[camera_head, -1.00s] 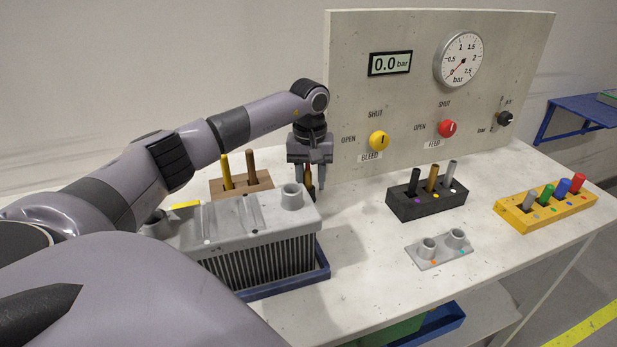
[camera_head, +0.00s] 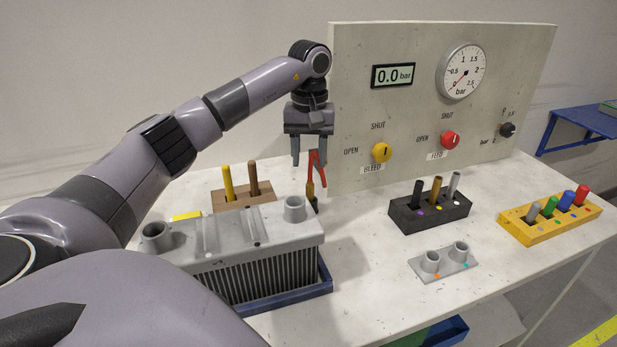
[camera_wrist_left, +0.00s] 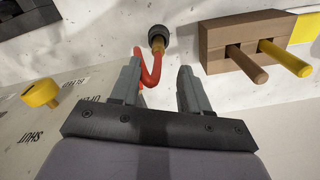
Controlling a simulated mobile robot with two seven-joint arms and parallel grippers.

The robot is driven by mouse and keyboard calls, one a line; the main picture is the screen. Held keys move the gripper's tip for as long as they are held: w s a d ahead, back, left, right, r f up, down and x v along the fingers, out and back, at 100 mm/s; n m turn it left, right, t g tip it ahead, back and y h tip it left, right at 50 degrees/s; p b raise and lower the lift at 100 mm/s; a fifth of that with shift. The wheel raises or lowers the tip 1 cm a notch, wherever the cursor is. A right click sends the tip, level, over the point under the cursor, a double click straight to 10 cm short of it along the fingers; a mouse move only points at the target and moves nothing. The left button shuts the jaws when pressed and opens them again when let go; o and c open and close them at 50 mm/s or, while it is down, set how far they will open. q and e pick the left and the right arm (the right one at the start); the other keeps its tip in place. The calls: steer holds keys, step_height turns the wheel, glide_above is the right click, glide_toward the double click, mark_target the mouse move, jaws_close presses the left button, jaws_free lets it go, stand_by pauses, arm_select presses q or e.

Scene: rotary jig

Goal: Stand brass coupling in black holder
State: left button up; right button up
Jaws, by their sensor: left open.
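The brass coupling (camera_head: 310,190) stands, slightly tilted in the picture, behind the grey finned block, with a bent red hose (camera_head: 318,168) at its upper end. In the left wrist view the brass coupling (camera_wrist_left: 157,45) has its foot in a round black holder (camera_wrist_left: 160,34); how deep it sits I cannot tell. My left gripper (camera_head: 310,160) is open and empty above the coupling, pointing down. In the left wrist view the red hose (camera_wrist_left: 150,75) runs close by one finger of the gripper (camera_wrist_left: 160,75); contact is unclear. My right gripper is not in view.
A wooden block (camera_head: 243,196) with two pegs stands left of the coupling. The grey finned block (camera_head: 262,262) is in front, and the gauge panel (camera_head: 440,100) rises at right. A black block (camera_head: 430,212), grey double socket (camera_head: 443,264) and yellow rack (camera_head: 550,220) stand farther right.

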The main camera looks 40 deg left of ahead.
arm_select(q)
steer(key=shift+r, duration=1.55)
steer(key=shift+d, duration=0.1)
